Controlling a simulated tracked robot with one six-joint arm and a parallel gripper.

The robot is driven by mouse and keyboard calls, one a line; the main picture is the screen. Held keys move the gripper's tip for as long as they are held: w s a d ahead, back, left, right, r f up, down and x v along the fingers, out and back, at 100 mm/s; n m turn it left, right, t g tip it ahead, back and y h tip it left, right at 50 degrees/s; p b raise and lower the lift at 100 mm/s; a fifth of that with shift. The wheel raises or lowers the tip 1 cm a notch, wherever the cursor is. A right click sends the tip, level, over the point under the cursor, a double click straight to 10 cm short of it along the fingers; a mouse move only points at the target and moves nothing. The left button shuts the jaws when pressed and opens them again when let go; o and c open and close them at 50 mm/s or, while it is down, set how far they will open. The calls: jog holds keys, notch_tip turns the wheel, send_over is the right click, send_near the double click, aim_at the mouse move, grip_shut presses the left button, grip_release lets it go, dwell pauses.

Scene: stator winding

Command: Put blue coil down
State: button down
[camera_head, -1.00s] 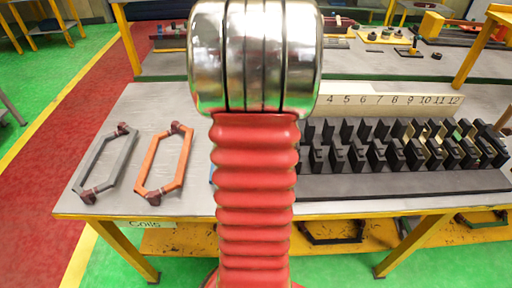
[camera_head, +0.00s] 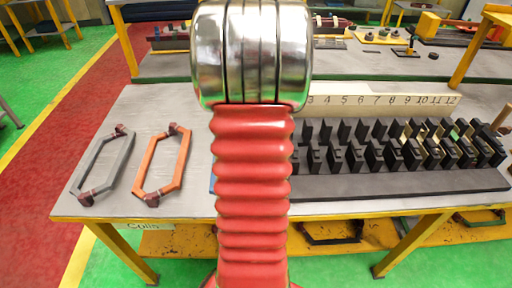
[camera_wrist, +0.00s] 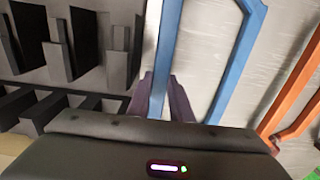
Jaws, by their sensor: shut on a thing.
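The blue coil (camera_wrist: 232,65) shows in the wrist view as two long bars over the grey tabletop. My gripper (camera_wrist: 164,84) is shut on its left bar near the bottom of the view. The grip is partly hidden by my dark gripper body. In the head view my arm hides the gripper and most of the blue coil; only a sliver of blue (camera_head: 212,181) shows at the arm's left edge. I cannot tell whether the coil touches the table.
An orange coil (camera_head: 142,168) and a grey coil (camera_head: 84,171) lie to the left on the table (camera_head: 110,207). The orange coil is close to the blue one in the wrist view. A black slotted stator block (camera_head: 400,183) with a numbered strip (camera_head: 385,100) stands to the right.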

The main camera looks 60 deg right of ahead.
jog(key=c, duration=1.9)
grip_release()
jog(key=shift+o, duration=0.2)
notch_tip(320, 180, up, 12)
